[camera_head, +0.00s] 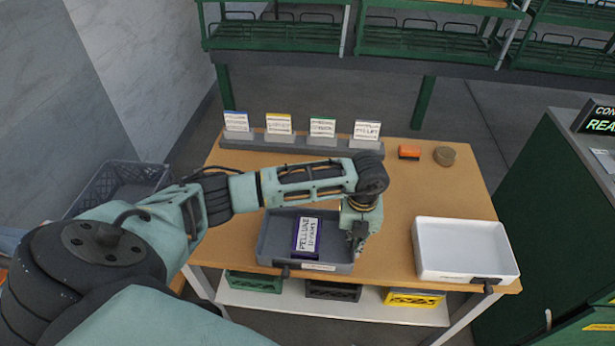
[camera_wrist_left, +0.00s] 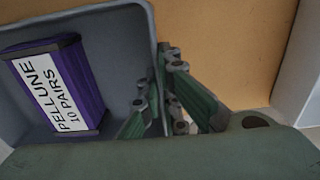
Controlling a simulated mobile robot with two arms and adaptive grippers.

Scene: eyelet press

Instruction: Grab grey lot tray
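The grey lot tray (camera_head: 268,240) stands on the wooden table near its front edge. A purple box labelled "PELLUNE 10 PAIRS" (camera_head: 307,238) lies in it; the box also shows in the left wrist view (camera_wrist_left: 62,85). My left gripper (camera_head: 357,236) is at the tray's right side wall, pointing down. In the left wrist view, the fingers of my left gripper (camera_wrist_left: 160,88) are close together, one on each side of the tray's rim (camera_wrist_left: 152,28), and look shut on it. The arm hides part of the tray's back. My right gripper is not in view.
A white tray (camera_head: 424,250) stands to the right, with bare table between. A card rack (camera_head: 290,143) is at the back, with an orange block (camera_head: 409,152) and a round brown piece (camera_head: 444,156) beside it. Coloured crates (camera_head: 412,298) sit on the lower shelf.

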